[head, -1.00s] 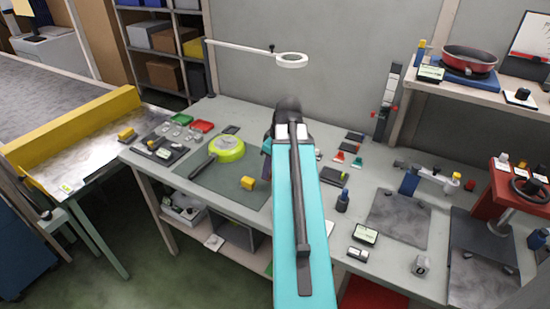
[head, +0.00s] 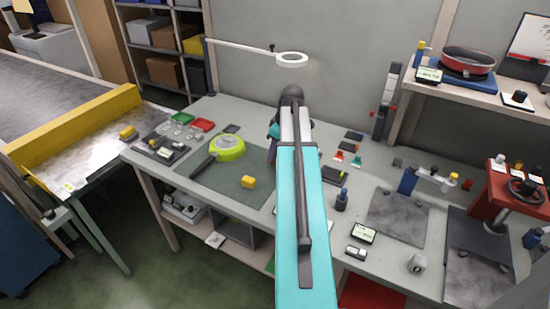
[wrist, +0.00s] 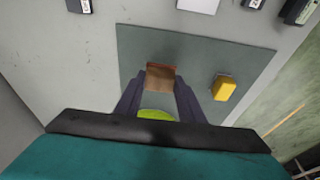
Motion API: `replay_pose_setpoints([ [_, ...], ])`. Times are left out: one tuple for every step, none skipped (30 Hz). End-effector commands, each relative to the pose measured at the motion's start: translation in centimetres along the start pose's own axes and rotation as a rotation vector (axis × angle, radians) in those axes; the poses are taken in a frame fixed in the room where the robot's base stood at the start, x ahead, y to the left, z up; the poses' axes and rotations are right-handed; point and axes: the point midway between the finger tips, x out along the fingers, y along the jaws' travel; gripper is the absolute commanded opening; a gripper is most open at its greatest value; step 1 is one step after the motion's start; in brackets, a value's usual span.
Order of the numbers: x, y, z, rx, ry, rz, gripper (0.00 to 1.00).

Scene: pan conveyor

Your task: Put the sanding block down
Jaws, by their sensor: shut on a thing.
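My gripper (wrist: 159,90) points down over the grey-green mat (wrist: 135,42) in the wrist view. It is shut on a brown block, the sanding block (wrist: 160,78), which sits between the fingertips. The wrist view does not settle whether the block touches the mat or hangs just above it. In the head view my arm hides the block and most of the gripper. The mat (head: 205,187) shows left of my arm there.
A yellow block (head: 248,182) lies on the mat, right of the held block in the wrist view (wrist: 223,89). A lime-green pan (head: 228,148) with a dark handle lies on the mat's far part. Small tools and a scale crowd the bench to the right.

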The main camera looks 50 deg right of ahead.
Motion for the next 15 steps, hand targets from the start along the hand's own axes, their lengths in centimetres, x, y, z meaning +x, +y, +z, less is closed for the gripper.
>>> replay_pose_setpoints([
  [0.00, 0.09, -0.02, 0.000, 0.000, 0.000, 0.14],
  [0.01, 0.09, -0.02, 0.000, 0.000, 0.000, 0.14],
  [0.02, 0.08, -0.01, 0.000, 0.000, 0.000, 0.14],
  [0.02, 0.07, 0.00, 0.000, 0.000, 0.000, 0.14],
  [0.02, 0.06, 0.00, 0.000, 0.000, 0.000, 0.14],
  [0.01, 0.06, 0.01, 0.000, 0.000, 0.000, 0.14],
  [0.02, 0.06, 0.01, 0.000, 0.000, 0.000, 0.14],
  [0.01, 0.06, 0.01, 0.000, 0.000, 0.000, 0.14],
  [0.02, 0.06, 0.02, 0.000, 0.000, 0.000, 0.14],
  [0.04, 0.05, 0.02, 0.000, 0.000, 0.000, 0.14],
  [0.07, 0.05, 0.03, 0.000, 0.000, 0.000, 0.14],
  [0.16, 0.05, 0.06, 0.000, 0.000, 0.000, 0.14],
  [0.26, 0.04, 0.09, 0.000, 0.000, 0.000, 0.14],
  [0.40, 0.04, 0.13, 0.000, 0.000, 0.000, 0.14],
  [0.63, 0.04, 0.19, 0.000, 0.000, 0.000, 0.14],
])
